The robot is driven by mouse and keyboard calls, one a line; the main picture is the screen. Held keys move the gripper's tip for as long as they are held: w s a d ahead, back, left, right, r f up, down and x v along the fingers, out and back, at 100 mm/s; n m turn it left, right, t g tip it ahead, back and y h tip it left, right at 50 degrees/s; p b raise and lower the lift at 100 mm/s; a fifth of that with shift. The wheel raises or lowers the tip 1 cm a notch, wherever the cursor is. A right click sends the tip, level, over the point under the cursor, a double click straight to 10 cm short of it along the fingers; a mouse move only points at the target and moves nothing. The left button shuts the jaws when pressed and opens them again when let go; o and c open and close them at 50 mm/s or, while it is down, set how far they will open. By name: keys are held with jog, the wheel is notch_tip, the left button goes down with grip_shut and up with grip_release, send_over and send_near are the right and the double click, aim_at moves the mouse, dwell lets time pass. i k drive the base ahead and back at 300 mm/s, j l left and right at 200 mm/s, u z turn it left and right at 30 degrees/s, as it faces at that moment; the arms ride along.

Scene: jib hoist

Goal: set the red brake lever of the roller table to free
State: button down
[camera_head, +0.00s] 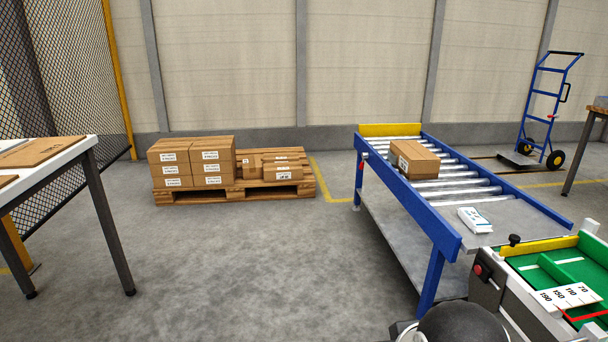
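The roller table (449,241) has a blue frame and metal rollers and stands right of centre. A yellow stop bar (390,130) closes its far end. A small red part (361,166), probably the brake lever, shows on the outer left side near the far end. It is too small to tell its setting or any label. A cardboard box (415,160) sits on the rollers, and a white packet (474,220) lies on the grey plate at the near end. My gripper is not in view. A dark rounded part, probably mine, shows at the bottom edge.
A wooden pallet (240,193) with cartons stands by the back wall. A white-topped table (75,148) is at the left. A green-topped unit with numbered scale (568,299) stands at the lower right. A blue hand truck (541,110) is at the back right. The middle floor is clear.

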aim_at(364, 155)
jog(key=i+j+z, duration=0.15)
jog(key=i+z, duration=0.25)
jog(key=i, duration=0.9)
jog(key=i+j+z, duration=0.1)
jog(key=i+j, duration=0.65)
jog(key=i, duration=0.25)
jog(key=i+j, duration=0.8)
jog(key=i, duration=0.15)
jog(key=l+z, duration=0.05)
